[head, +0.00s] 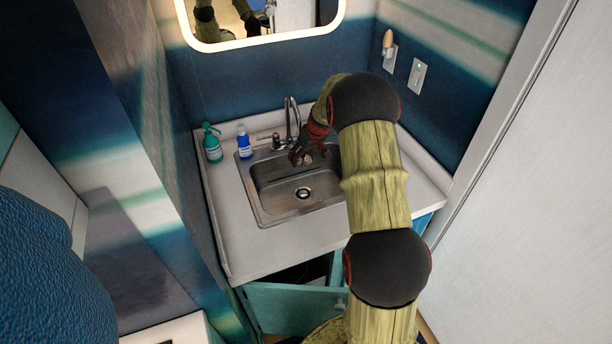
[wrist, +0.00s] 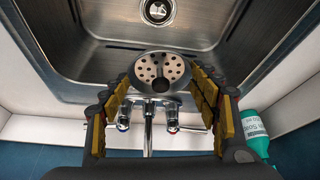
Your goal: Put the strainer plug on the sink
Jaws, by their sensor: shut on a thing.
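The strainer plug (wrist: 160,68) is a round, metallic disc with dark holes, seen between my fingertips in the wrist view. My gripper (wrist: 160,84) is shut on it. In the head view my gripper (head: 303,156) is over the back part of the steel sink (head: 265,204), close to the faucet, and the plug there is small and partly hidden. The sink also shows in the wrist view (wrist: 90,30). Its drain (head: 303,193) is uncovered on the basin floor, apart from the plug; the drain also shows at the top of the wrist view (wrist: 158,11).
The faucet (head: 291,118) stands behind the basin, close to my gripper. A green pump bottle (head: 212,146) and a blue bottle (head: 244,145) stand on the counter (head: 232,230) at left. Below, a teal cabinet door (head: 290,308) hangs open. A mirror is on the back wall.

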